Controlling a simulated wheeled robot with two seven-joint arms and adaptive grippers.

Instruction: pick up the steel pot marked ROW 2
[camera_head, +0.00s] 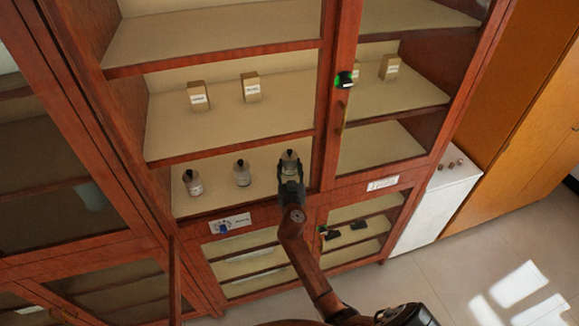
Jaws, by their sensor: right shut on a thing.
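Three small grey steel pots with dark knobs stand in a row on the cabinet's lower open shelf: a left pot (194,185), a middle pot (242,176) and a right pot (289,166). Their markings are too small to read, so I cannot tell which says ROW 2. My right gripper (291,180) reaches up from below and is shut on the right pot, hiding its lower part. The pot looks upright; I cannot tell whether it is clear of the shelf. My left gripper is not in view.
Two tan boxes (198,96) (251,87) stand on the shelf above, with more boxes (389,67) behind the right side. A wooden upright (333,95) runs close to the right of my gripper. A white cabinet (432,208) stands at the right.

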